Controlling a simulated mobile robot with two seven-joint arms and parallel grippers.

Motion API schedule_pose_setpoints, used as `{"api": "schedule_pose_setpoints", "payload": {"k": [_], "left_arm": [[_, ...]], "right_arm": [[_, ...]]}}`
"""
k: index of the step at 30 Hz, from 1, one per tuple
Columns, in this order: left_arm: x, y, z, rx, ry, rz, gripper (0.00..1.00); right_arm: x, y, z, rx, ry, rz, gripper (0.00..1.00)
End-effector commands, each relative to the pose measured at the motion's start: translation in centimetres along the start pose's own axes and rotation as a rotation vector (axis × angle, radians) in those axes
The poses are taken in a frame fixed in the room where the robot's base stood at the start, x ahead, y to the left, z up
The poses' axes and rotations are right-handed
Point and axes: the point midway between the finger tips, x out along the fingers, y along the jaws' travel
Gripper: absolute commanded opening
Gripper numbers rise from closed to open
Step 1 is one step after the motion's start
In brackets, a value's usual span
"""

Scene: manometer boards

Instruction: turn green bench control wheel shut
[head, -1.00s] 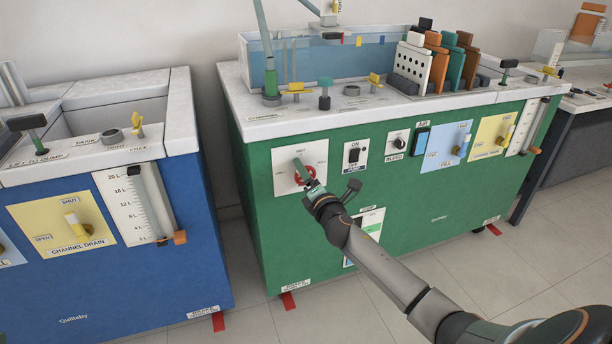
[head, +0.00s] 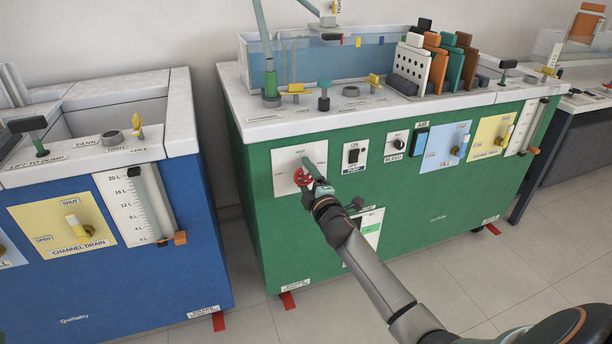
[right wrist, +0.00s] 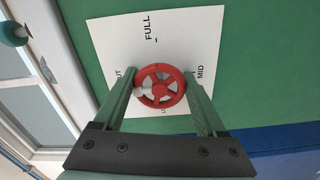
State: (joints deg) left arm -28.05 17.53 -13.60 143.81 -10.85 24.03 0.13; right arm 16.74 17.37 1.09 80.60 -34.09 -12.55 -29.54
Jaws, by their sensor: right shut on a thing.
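The green bench (head: 400,205) stands in the middle of the head view. Its red control wheel (head: 301,177) sits on a white plate (head: 284,160) at the left of the front panel. My right gripper (head: 312,169) is at the wheel and partly covers it. In the right wrist view the red spoked wheel (right wrist: 162,85) lies between the two fingers of my gripper (right wrist: 158,92), which is shut on it. The plate (right wrist: 120,45) there shows FULL and MID; other marks are partly hidden. My left gripper is out of view.
A pump switch (head: 354,156) and a bleed knob (head: 396,141) are right of the wheel. A blue bench (head: 190,240) stands to the left across a narrow gap. The floor (head: 540,250) in front is clear.

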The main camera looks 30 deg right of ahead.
Motion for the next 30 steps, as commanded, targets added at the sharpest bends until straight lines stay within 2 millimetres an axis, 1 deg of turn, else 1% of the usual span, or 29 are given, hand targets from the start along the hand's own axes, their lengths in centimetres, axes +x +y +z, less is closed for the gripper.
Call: {"api": "schedule_pose_setpoints", "payload": {"k": [16,17,21,24,30], "left_arm": [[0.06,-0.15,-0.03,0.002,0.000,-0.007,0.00],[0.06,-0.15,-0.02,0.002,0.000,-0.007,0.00],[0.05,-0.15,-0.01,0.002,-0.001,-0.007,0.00],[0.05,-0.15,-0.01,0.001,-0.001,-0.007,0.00],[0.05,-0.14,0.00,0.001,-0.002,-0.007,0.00]], "right_arm": [[-0.03,-0.12,-0.03,0.033,0.000,-0.002,0.18],[-0.02,-0.11,-0.03,0.033,0.000,-0.002,0.75],[-0.02,-0.10,-0.02,0.031,0.000,-0.002,0.90],[-0.01,-0.08,-0.01,0.029,0.000,-0.001,1.00],[-0.02,-0.04,-0.01,0.027,0.000,-0.001,1.00]]}}
